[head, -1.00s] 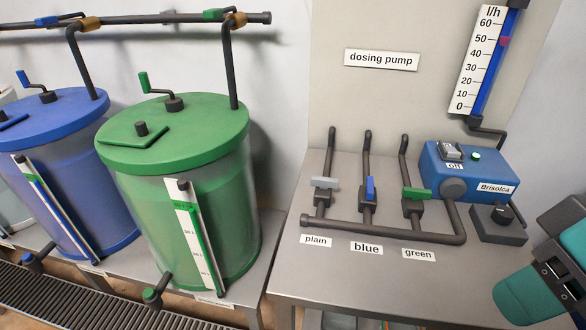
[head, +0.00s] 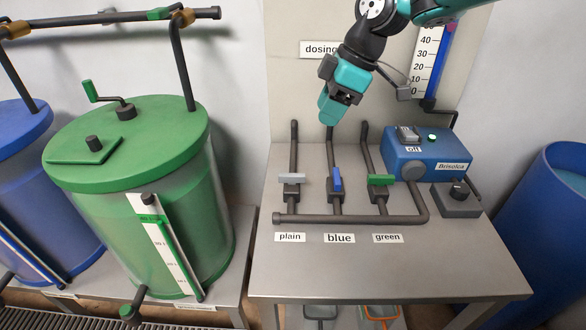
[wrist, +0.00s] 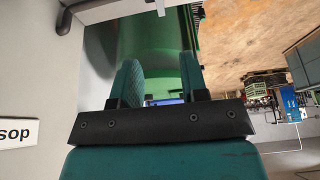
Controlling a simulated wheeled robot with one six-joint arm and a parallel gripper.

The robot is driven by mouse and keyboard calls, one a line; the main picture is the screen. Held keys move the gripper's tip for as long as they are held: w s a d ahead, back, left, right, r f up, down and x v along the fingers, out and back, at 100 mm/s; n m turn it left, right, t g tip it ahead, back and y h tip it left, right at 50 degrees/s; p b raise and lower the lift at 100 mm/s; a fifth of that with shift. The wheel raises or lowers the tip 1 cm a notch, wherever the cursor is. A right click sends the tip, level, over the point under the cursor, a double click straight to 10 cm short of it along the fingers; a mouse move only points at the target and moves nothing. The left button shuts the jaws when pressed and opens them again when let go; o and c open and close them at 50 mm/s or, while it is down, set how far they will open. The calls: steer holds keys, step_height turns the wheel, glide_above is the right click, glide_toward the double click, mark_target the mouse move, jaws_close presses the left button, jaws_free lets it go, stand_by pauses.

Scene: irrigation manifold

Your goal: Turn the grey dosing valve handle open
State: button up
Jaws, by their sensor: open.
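The grey dosing valve handle (head: 292,178) sits on the pipe above the "plain" label (head: 289,237) in the head view. It lies crosswise to its upright pipe. My gripper (head: 329,112) hangs in the air above and behind the valves, in front of the backboard, pointing down and apart from the grey handle. In the wrist view my gripper (wrist: 158,78) shows two teal fingers, spread with nothing between them. The grey handle does not show in the wrist view.
The blue handle (head: 337,179) lies along its pipe. The green handle (head: 381,178) lies crosswise. A blue pump box (head: 425,152) stands to their right. The bench front (head: 400,270) is clear. A green tank (head: 140,190) stands left.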

mark_target(292, 175)
steer(key=p+x, duration=0.2)
steer(key=x, duration=1.5)
steer(key=shift+f, duration=0.2)
jaws_close()
